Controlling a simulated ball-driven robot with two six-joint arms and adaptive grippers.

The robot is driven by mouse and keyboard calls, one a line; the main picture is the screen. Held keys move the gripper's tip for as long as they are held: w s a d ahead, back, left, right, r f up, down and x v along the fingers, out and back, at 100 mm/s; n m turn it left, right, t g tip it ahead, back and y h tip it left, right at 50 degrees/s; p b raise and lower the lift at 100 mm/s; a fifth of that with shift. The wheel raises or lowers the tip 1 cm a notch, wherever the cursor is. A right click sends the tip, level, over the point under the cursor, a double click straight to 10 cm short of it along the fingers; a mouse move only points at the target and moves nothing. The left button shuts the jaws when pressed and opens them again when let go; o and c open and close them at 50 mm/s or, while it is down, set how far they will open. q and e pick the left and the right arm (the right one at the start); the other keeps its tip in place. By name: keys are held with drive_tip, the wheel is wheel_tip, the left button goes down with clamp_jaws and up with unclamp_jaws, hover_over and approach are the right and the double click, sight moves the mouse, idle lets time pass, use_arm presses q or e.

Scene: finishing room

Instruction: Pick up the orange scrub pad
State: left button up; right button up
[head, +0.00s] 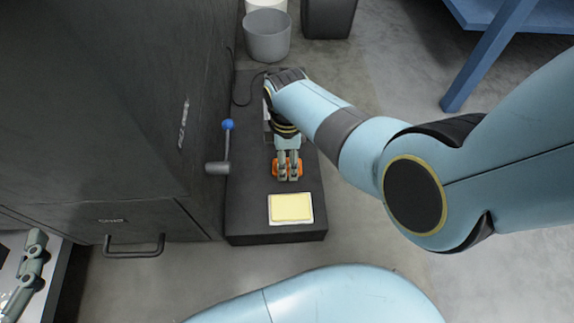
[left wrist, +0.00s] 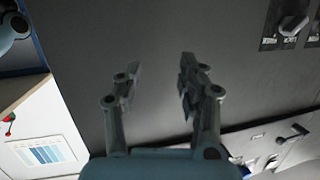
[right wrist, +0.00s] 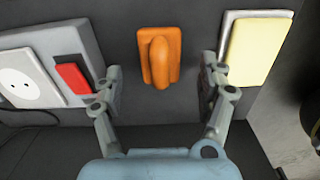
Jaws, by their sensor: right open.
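The orange scrub pad (right wrist: 146,42), with a raised rounded grip, lies on the dark bench top. In the right wrist view it shows whole, in line with the gap between my right fingers (right wrist: 160,78). In the head view my right gripper (head: 288,178) is over the orange pad (head: 275,169) and hides most of it. My right gripper is open and empty; I cannot tell how far its tips are above the bench. My left gripper (left wrist: 156,85) is open and empty in front of a dark grey panel.
A yellow pad in a white tray (head: 291,222) lies near the bench's front edge (head: 245,227). A grey box with a red switch (right wrist: 72,78) sits on the pad's other side. A blue-knobbed lever (head: 227,126) sticks out from the dark cabinet (head: 100,100) left of the bench.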

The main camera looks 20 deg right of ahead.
wheel_tip(320, 180, down, 2)
drive_tip(key=shift+f+b, duration=0.25)
drive_tip(key=shift+b, duration=0.65)
drive_tip(key=c, duration=1.3)
use_arm(q)
drive_tip(key=w+r+t+h, duration=0.1)
drive_tip(key=w+r+t, duration=0.1)
drive_tip(key=r, duration=0.4)
drive_tip(key=w+d+r+m+t+h, duration=0.1)
drive_tip(key=w+r+t, duration=0.2)
drive_tip(key=r, duration=0.3)
drive_tip(key=shift+d+r+t, duration=0.2)
drive_tip(key=shift+r+t, duration=0.05)
drive_tip(key=shift+t, duration=0.15)
use_arm(e)
drive_tip(key=shift+o, duration=0.2)
